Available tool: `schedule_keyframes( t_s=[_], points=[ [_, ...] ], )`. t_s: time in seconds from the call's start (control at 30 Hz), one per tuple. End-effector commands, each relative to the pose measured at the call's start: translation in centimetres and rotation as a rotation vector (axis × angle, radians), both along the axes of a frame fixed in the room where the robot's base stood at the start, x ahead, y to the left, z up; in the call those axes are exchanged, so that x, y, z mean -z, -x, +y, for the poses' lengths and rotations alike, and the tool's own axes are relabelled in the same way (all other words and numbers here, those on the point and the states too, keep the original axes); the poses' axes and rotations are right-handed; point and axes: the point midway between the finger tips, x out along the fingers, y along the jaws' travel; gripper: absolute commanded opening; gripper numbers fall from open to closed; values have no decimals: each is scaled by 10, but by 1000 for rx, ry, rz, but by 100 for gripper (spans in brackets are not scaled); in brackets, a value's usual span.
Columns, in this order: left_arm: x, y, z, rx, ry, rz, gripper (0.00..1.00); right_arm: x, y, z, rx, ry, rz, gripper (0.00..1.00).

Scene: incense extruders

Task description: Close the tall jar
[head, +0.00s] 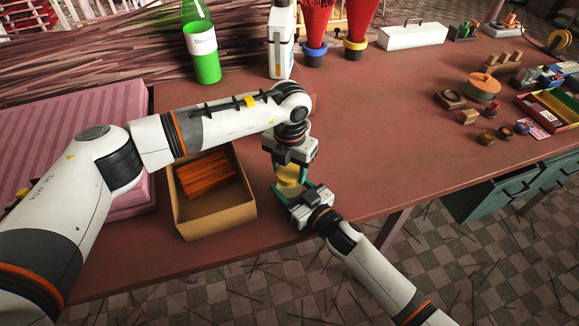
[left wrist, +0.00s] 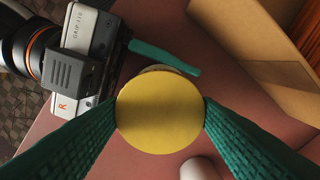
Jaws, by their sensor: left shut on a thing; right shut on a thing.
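A round yellow lid (head: 290,172) is between the teal fingers of my left gripper (head: 289,168). In the left wrist view the lid (left wrist: 160,112) shows face-on, with a finger on each side. My right gripper (head: 294,191) comes in from the front right, just below the lid, shut on the jar. The jar is mostly hidden by the lid and fingers; only a pale edge (left wrist: 154,69) shows behind the lid in the left wrist view. I cannot tell whether the lid touches the jar's rim.
An open cardboard box (head: 215,222) with orange-brown sticks stands just left of the grippers. A green bottle (head: 203,62) and a white bottle (head: 281,45) stand behind. A pale rounded object (left wrist: 197,169) shows low in the left wrist view.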

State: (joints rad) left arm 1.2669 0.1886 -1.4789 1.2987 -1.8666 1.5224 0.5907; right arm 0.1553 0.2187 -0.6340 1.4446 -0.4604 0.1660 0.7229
Motion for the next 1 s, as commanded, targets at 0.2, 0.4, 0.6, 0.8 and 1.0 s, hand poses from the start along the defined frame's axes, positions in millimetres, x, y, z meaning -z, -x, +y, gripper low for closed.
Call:
schedule_keyframes(
  t_s=[0.2, 0.4, 0.6, 0.8, 1.0],
  points=[
    [0, -1, 1, 525, -2, -2, 28, 0, 0, 0, 0, 0, 0, 0],
    [0, -1, 1, 1005, -2, -2, 28, 0, 0, 0, 0, 0, 0, 0],
    [1, -1, 0, 1421, 0, -1, 28, 0, 0, 0, 0, 0, 0, 0],
    [1, -1, 0, 1475, 0, -1, 28, 0, 0, 0, 0, 0, 0, 0],
    [1, -1, 0, 1474, 0, -1, 81, 0, 0, 0, 0, 0, 0, 0]
  ],
)
